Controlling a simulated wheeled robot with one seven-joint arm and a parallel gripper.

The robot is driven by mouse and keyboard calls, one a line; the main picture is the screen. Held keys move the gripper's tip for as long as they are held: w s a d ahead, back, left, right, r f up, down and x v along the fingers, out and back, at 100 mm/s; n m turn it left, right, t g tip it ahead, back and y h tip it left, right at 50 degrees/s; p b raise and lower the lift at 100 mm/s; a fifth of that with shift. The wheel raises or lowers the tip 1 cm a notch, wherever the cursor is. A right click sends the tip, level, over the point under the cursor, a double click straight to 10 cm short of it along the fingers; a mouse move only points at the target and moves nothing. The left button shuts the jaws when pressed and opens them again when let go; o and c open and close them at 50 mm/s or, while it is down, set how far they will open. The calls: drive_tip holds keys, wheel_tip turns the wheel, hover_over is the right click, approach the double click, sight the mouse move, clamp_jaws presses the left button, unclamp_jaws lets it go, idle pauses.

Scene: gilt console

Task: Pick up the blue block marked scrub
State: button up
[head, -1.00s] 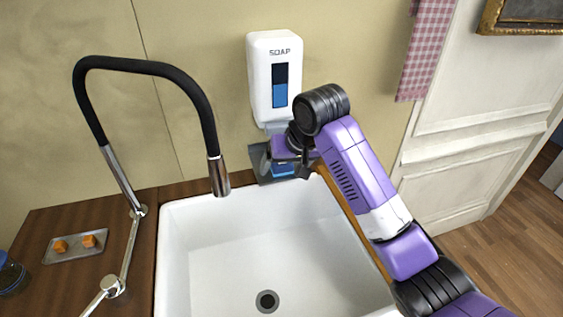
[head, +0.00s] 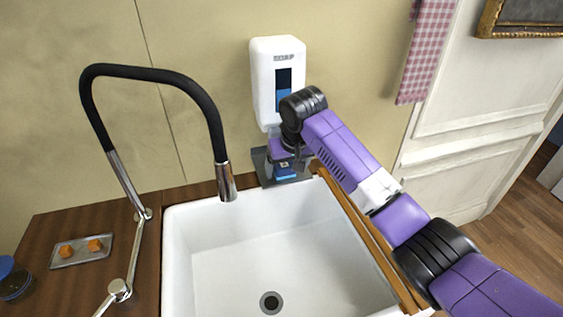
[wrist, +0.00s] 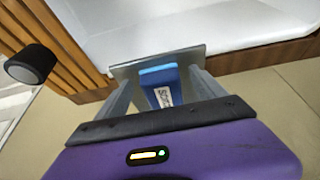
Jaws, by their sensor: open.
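The blue block (wrist: 158,72) has a white label with dark letters, only partly readable. It stands on a grey plate (wrist: 193,52) behind the sink's far edge, below the soap dispenser. In the head view the block (head: 286,170) shows just under my gripper (head: 288,160). In the wrist view my gripper (wrist: 160,82) is open, with one finger on each side of the block. I cannot tell whether either finger touches it. The block's near end is hidden by the gripper body.
The white soap dispenser (head: 277,75) hangs on the wall close above my gripper. A black-hosed faucet (head: 155,70) arches on the left. The white sink (head: 225,250) is empty. A wooden slatted rack (head: 365,230) lies along its right side. A small tray (head: 80,252) holds orange pieces.

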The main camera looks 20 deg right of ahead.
drive_tip(key=shift+w+f, duration=0.1)
drive_tip(key=shift+f, duration=0.05)
drive_tip(key=c, duration=1.5)
drive_tip(key=shift+o, duration=0.2)
drive_tip(key=shift+r+b, duration=0.2)
drive_tip(key=shift+b, duration=0.15)
wheel_tip(320, 180, up, 7)
drive_tip(key=shift+f+b, duration=0.15)
drive_tip(key=shift+b, duration=0.7)
drive_tip(key=s+p, duration=0.5)
drive_tip(key=s, duration=1.5)
